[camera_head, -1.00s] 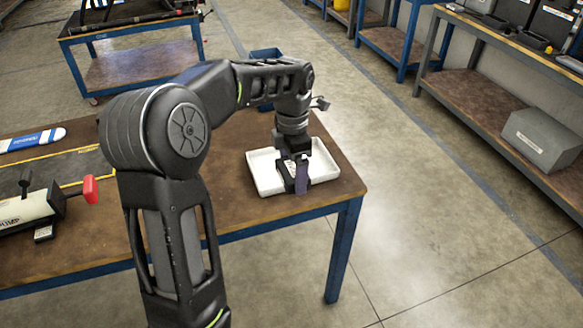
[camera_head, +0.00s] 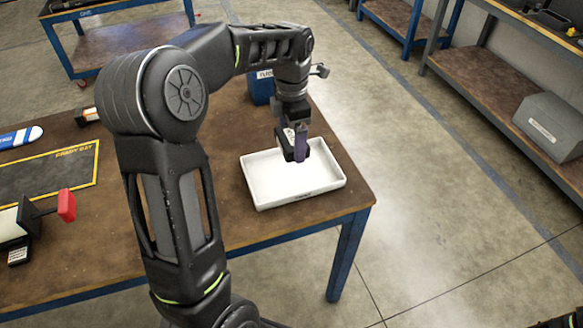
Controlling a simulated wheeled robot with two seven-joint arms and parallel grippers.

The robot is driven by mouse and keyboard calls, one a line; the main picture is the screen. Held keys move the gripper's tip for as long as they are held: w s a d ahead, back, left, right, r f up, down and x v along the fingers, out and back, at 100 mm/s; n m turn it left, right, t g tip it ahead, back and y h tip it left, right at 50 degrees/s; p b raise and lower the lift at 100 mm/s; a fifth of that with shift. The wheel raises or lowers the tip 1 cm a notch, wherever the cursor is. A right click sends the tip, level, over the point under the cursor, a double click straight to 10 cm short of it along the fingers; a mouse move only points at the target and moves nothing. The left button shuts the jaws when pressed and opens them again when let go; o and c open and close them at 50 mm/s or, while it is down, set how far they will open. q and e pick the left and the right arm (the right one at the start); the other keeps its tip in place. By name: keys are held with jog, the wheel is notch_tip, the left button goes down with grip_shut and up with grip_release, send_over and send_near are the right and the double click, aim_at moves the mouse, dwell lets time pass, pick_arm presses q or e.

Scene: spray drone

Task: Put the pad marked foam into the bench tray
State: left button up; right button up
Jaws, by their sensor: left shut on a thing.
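The white bench tray (camera_head: 262,193) lies near the right end of the brown bench, and its visible floor is empty. My left gripper (camera_head: 295,156) points down over the tray's back right part. My right gripper does not show.
A blue bin (camera_head: 261,88) stands behind my left forearm. The floor right of the bench is clear; a shelf with a grey box (camera_head: 549,128) stands beyond.

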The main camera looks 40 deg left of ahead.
pick_arm(q)
send_over(292, 174)
jog(key=shift+f, duration=3.15)
jog(key=shift+s+f+p, duration=0.1)
jog(key=shift+f+p, duration=0.2)
jog(key=shift+f, duration=1.55)
jog(key=shift+f, duration=0.15)
jog(key=o, duration=1)
jog(key=shift+o, duration=0.2)
